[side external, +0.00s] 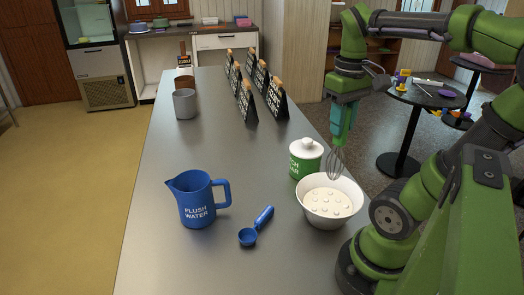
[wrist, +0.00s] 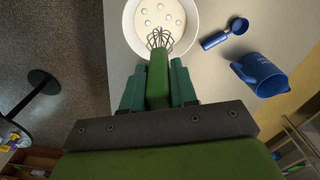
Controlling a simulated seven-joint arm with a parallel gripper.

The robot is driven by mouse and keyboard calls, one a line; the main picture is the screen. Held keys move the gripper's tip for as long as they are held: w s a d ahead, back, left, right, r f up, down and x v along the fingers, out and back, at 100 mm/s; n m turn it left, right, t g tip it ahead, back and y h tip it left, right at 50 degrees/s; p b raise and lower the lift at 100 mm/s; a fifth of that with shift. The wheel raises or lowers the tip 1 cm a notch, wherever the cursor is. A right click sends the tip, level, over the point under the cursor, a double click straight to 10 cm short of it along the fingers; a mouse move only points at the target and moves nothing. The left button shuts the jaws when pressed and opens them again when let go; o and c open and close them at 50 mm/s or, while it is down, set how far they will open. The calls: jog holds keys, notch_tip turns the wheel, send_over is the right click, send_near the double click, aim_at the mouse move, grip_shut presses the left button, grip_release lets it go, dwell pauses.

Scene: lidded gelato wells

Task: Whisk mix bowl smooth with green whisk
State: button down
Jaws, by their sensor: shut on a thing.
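My gripper (side external: 343,124) is shut on the handle of the green whisk (wrist: 157,75) and points down. The whisk's wire head (side external: 336,163) hangs just over the far rim of the white mix bowl (side external: 328,220); I cannot tell whether its tip touches the contents. In the wrist view the wire head (wrist: 160,39) overlaps the near edge of the bowl (wrist: 191,25). The bowl holds a pale cream mix with several round lumps on its surface.
A green-and-white lidded canister (side external: 306,159) stands just behind the bowl. The counter's middle (side external: 215,145) is clear.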

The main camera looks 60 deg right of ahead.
jog(key=shift+f, duration=5.65)
